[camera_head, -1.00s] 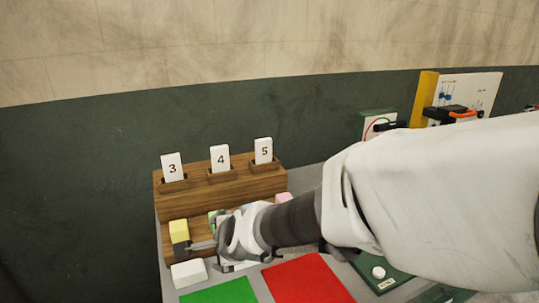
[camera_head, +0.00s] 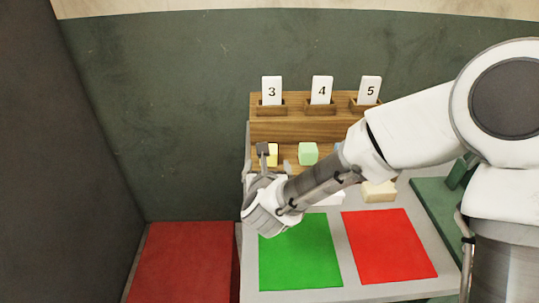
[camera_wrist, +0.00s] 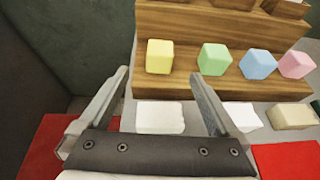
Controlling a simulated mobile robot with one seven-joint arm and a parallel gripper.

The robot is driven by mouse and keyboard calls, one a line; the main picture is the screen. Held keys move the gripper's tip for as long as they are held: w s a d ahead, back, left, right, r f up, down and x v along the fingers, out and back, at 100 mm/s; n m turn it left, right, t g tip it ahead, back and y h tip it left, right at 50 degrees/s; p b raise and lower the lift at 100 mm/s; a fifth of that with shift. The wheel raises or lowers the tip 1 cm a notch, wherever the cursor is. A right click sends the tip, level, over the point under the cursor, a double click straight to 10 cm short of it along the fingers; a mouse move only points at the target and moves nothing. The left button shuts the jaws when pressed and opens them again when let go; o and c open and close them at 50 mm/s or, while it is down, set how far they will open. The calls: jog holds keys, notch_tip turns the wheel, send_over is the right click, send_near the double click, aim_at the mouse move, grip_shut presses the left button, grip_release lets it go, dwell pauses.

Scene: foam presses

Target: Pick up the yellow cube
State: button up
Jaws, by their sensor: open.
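The yellow cube (camera_wrist: 160,56) sits on the lower wooden step, at the left end of a row of pastel cubes. In the head view, the yellow cube (camera_head: 273,153) is partly hidden behind my gripper's finger. My gripper (camera_wrist: 158,76) is open and empty, with its fingers pointing towards the step. In the wrist view the cube shows between and just beyond the fingertips. In the head view, my gripper (camera_head: 275,160) is at the left end of the step, close to the cube; whether it touches cannot be told.
A green cube (camera_wrist: 214,59), blue cube (camera_wrist: 258,64) and pink cube (camera_wrist: 296,65) stand to the right. A white block (camera_wrist: 160,117) lies in front of the step. Cards 3, 4 and 5 stand above. Green (camera_head: 300,251) and red (camera_head: 389,245) mats lie in front.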

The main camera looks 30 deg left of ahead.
jog(key=x, duration=0.7)
jog(key=shift+w+a+f, duration=0.1)
jog(key=shift+w+a, duration=0.05)
jog(key=shift+w, duration=0.15)
jog(key=shift+f+x, duration=0.2)
jog(key=shift+x, duration=2.45)
jog(key=shift+s, duration=0.1)
jog(key=shift+c, duration=0.3)
jog(key=c, duration=1.4)
jog(key=shift+o, duration=0.2)
jog(key=shift+r, duration=0.1)
